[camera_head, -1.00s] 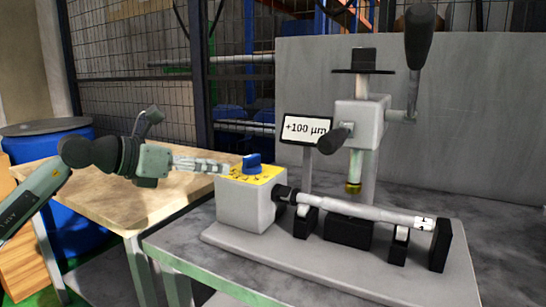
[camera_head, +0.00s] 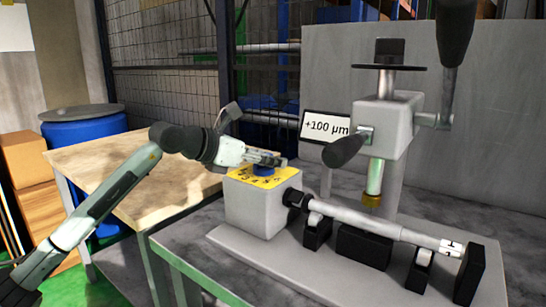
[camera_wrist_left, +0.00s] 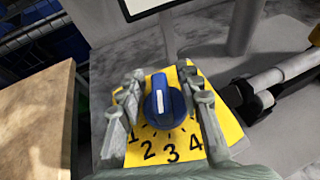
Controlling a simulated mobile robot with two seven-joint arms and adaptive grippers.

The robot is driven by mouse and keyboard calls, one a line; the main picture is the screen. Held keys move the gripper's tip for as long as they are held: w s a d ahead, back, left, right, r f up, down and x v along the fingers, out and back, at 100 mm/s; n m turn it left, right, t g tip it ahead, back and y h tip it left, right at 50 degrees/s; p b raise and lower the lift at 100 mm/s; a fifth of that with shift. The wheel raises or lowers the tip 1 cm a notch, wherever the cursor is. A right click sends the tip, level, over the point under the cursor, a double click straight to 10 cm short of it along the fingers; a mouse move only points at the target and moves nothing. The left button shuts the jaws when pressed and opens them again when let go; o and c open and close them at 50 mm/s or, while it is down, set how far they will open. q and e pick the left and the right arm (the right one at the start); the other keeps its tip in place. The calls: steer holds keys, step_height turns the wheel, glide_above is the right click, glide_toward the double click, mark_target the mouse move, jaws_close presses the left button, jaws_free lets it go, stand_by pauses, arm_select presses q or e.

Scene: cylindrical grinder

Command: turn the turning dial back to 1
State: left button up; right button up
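The turning dial is a blue knob with a white line; it shows in the wrist view (camera_wrist_left: 166,106) and in the head view (camera_head: 263,170). It sits on a yellow plate (camera_wrist_left: 150,139) with the numbers 1, 2, 3 and 4 visible along the near side. The white line runs roughly lengthwise; I cannot tell which number it marks. My left gripper (camera_head: 270,158) is just above the dial. In the wrist view its fingers (camera_wrist_left: 165,100) are open, one on each side of the knob, with gaps visible. My right gripper is not in view.
The yellow plate tops a grey box (camera_head: 262,212) on the machine base. A shaft (camera_head: 365,220) extends right from it. A post with a handle (camera_head: 345,149) and a "+100 µm" display (camera_head: 325,126) stand behind. A wooden table (camera_head: 120,180) is at left.

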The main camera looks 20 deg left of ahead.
arm_select(q)
steer(key=shift+w+d+f, duration=0.25)
steer(key=shift+w+d, duration=0.1)
steer(key=shift+w, duration=0.1)
jaws_close()
